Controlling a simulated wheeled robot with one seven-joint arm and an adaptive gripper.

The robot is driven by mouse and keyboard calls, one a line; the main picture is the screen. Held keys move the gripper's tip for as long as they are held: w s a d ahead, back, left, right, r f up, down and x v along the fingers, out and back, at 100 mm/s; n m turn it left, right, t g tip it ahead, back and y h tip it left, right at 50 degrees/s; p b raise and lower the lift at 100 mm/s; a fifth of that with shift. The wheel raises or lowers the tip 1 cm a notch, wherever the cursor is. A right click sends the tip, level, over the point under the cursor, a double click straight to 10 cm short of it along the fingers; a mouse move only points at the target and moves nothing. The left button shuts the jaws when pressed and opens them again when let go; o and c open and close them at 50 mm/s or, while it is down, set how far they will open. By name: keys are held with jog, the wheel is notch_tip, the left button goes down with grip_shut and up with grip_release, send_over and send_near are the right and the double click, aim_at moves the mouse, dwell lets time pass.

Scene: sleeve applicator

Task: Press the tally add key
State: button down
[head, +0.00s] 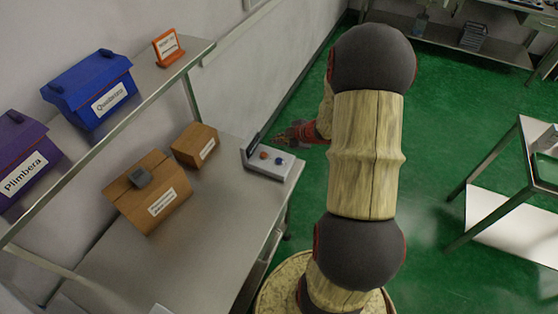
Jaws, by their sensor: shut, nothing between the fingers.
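A small light-grey box with a raised dark panel, which looks like the tally counter (260,169), sits at the far right corner of the steel bench. On its top are a red button (263,155) and a blue button (278,161). I cannot tell from here which one is the add key. My gripper (279,138) is shut and empty, pointing left. In the picture it is just above and beyond the buttons, seemingly apart from them. My arm covers part of the wrist behind it.
Two brown cardboard boxes (148,190) (195,145) stand on the bench (200,235) left of the counter. A shelf above holds a blue box (91,88), a purple box (27,155) and an orange sign (168,47). Green floor (450,110) is open to the right, before another table.

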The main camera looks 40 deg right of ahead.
jog(key=b, duration=0.8)
send_over(278, 161)
jog(key=shift+s+f, duration=0.1)
jog(key=shift+f, duration=3.65)
jog(key=shift+f+b, duration=0.35)
jog(key=shift+f, duration=0.3)
jog(key=shift+f, duration=0.1)
jog(key=shift+f, duration=0.3)
jog(key=shift+f, duration=0.45)
jog(key=shift+r, duration=0.1)
jog(key=shift+r+p, duration=0.8)
jog(key=shift+p, duration=0.05)
